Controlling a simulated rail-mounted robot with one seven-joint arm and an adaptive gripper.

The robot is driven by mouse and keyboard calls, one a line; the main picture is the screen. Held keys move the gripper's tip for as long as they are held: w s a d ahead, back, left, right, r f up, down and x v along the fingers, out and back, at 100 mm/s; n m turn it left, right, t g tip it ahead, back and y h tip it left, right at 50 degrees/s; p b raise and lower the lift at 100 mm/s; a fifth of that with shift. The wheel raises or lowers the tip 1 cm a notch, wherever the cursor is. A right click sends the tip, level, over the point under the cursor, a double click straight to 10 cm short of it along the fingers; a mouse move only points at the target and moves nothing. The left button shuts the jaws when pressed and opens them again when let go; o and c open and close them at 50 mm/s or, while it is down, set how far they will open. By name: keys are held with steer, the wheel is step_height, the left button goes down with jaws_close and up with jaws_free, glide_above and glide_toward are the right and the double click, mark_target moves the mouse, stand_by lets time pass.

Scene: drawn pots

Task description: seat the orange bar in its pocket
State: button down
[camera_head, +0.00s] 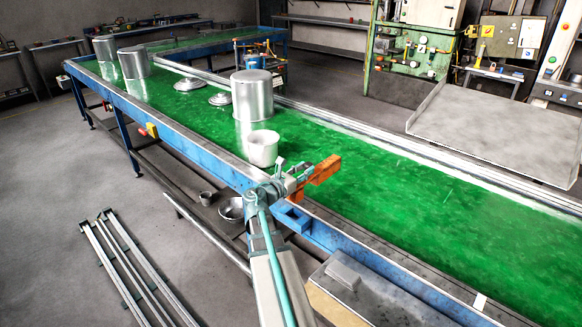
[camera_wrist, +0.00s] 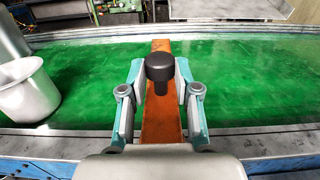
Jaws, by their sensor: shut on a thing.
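The orange bar (camera_head: 324,171) is in my gripper (camera_head: 300,180), held over the near edge of the green conveyor. It also shows in the wrist view (camera_wrist: 161,124), running away from me between the two fingers of my gripper (camera_wrist: 159,95). A black round knob (camera_wrist: 160,68) stands on the bar between the fingers. The bar looks clear of the belt below. A blue bracket-like fitting (camera_head: 291,217) sits on the conveyor's near side, below my gripper. I cannot tell whether it is the bar's pocket.
A white pot (camera_head: 263,148) stands on the green belt (camera_head: 400,205) just left of the bar. A large metal pot (camera_head: 252,95) and lids (camera_head: 190,84) are farther back. A grey-topped box (camera_head: 365,300) stands at the near right. The belt right of the bar is clear.

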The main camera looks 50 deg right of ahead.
mark_target(303, 184)
stand_by(0.5)
steer(key=shift+f+b, duration=1.85)
steer(key=shift+f, duration=1.05)
steer(key=shift+f+b, duration=1.35)
steer(key=shift+f, duration=0.85)
steer(key=c, duration=0.7)
jaws_free()
steer(key=shift+c, duration=0.2)
steer(key=shift+a, duration=0.15)
steer(key=a, duration=1.1)
steer(key=shift+w+a, duration=0.3)
steer(key=shift+a, duration=0.1)
steer(key=shift+f, duration=0.1)
